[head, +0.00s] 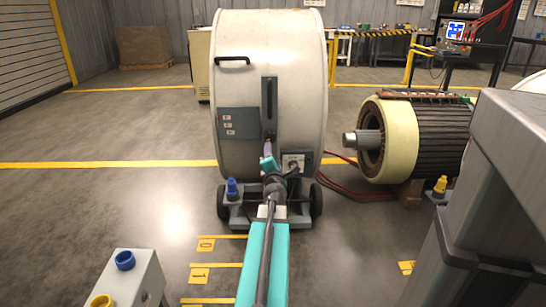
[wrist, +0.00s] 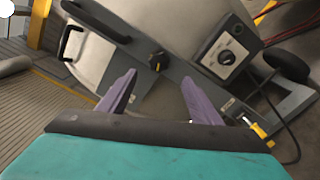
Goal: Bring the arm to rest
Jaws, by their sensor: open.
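My arm, in teal and dark grey, reaches forward from the bottom middle of the head view. My gripper (head: 268,153) is close in front of a large white drum-shaped machine (head: 285,60) on a wheeled base. In the wrist view my gripper (wrist: 160,78) shows two purple fingers standing well apart with nothing held between them. A black knob (wrist: 158,61) on the machine's grey strip lies just beyond the fingertips. Whether a finger touches the machine cannot be told.
A grey dial box (wrist: 228,54) sits right of the knob. A grey block with blue and yellow rings (head: 135,280) stands at front left. The left floor is clear.

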